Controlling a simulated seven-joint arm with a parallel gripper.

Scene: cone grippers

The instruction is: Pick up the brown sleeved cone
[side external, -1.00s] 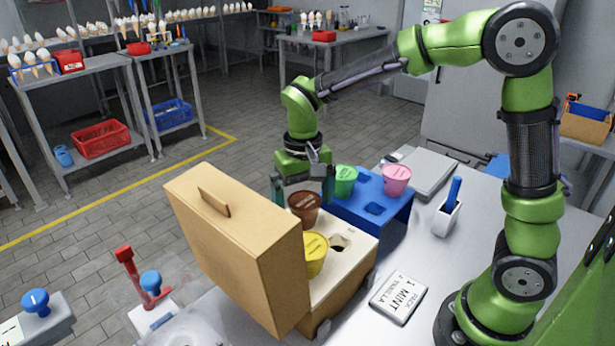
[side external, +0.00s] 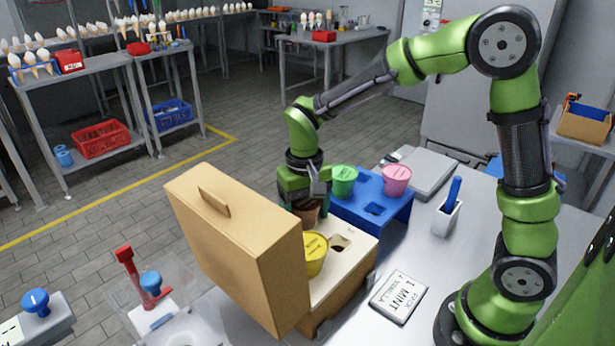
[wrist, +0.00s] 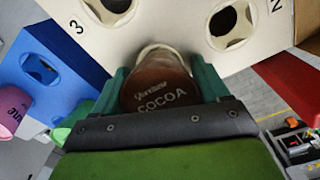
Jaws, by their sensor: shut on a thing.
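The brown sleeved cone (side external: 309,214) is at the far end of the cream-topped box (side external: 352,262), mostly hidden by my gripper (side external: 305,197) in the side view. In the wrist view the brown cone (wrist: 160,92) shows its lid, lettered "COCOA", between the two green fingers of my gripper (wrist: 163,82). The fingers are shut on it, one on each side. I cannot tell whether its tip is still inside a hole of the box. A yellow cone (side external: 316,254) stands nearer in the same box.
The box's tan lid (side external: 235,255) stands upright at the left, close to my gripper. A blue stand (side external: 398,207) holds green (side external: 343,181) and pink (side external: 396,180) cones to the right. A label card (side external: 398,296) and a white holder (side external: 446,217) are on the table.

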